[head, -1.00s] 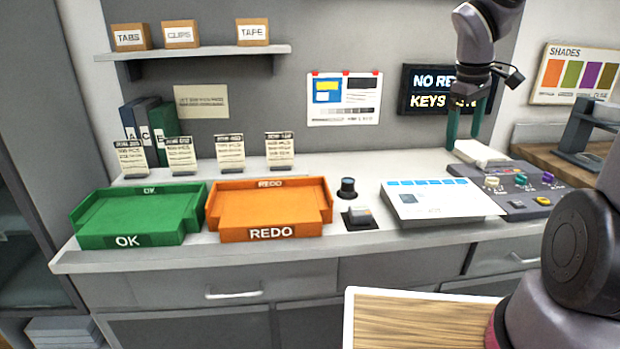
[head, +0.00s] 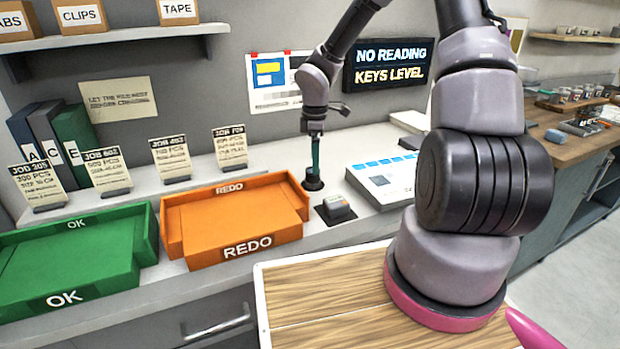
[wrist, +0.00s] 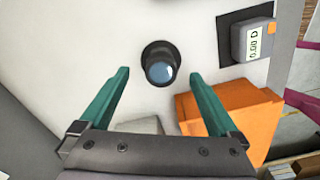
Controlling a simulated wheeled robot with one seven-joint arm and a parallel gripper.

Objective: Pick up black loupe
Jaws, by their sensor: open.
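The black loupe (head: 313,184) stands upright on the light counter, right of the orange REDO tray. In the wrist view the loupe (wrist: 161,64) shows from above as a dark round body with a bluish lens. My gripper (head: 315,171) points down just over it, and in the head view its fingers partly hide the loupe's top. In the wrist view my gripper (wrist: 159,74) is open, with one green finger to each side of the loupe and visible gaps between. Nothing is held.
The orange REDO tray (head: 235,215) is close on the left, with the green OK tray (head: 75,250) beyond. A small display device (head: 338,207) on a dark pad sits close in front of the loupe. A white panel with blue patches (head: 385,180) lies to the right.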

